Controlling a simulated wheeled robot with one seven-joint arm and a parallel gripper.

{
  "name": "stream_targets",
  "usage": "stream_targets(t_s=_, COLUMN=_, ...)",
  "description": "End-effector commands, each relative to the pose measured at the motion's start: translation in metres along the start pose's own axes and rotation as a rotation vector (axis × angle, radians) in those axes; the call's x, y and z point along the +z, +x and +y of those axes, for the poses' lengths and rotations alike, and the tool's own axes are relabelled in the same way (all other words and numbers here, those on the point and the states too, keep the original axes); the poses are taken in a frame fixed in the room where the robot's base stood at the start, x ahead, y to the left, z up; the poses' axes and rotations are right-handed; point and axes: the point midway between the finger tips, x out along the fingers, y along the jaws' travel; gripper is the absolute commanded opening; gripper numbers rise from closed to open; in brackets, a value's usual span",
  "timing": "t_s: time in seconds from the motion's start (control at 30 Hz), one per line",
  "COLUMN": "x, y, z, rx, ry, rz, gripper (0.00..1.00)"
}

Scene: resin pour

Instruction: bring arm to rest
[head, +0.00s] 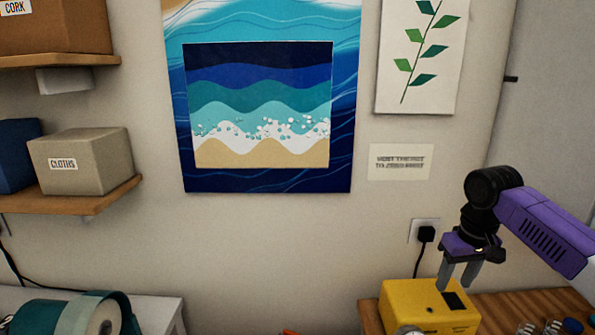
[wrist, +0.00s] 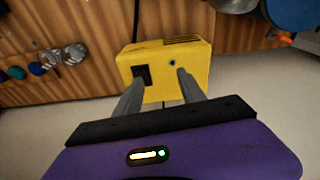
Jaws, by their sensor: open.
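My gripper (head: 459,275) is purple and black with two grey fingers, at the right of the head view. It points down above a yellow box (head: 425,309) at the edge of a wooden worktop. In the wrist view my gripper (wrist: 162,92) shows its fingers spread apart with nothing between them. The yellow box also shows in the wrist view (wrist: 187,62), beyond the fingertips, with a dark square and a small round hole on its face. I cannot tell how large the gap between fingers and box is.
The wooden worktop (head: 520,306) holds several small items at the right. A socket with a black plug (head: 426,234) is on the wall behind my gripper. Shelves with a cloths box (head: 80,162) are at the left. A teal roll (head: 75,314) lies on a white surface, lower left.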

Motion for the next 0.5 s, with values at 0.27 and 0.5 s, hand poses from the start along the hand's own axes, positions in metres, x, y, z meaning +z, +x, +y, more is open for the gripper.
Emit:
stream_targets(t_s=0.27, x=-0.059, y=0.019, z=-0.073, rx=-0.096, ry=-0.103, rz=0.345, gripper=0.47)
stream_targets(t_s=0.5, x=-0.086, y=0.024, z=-0.171, rx=-0.256, ry=-0.141, rz=0.7, gripper=0.47)
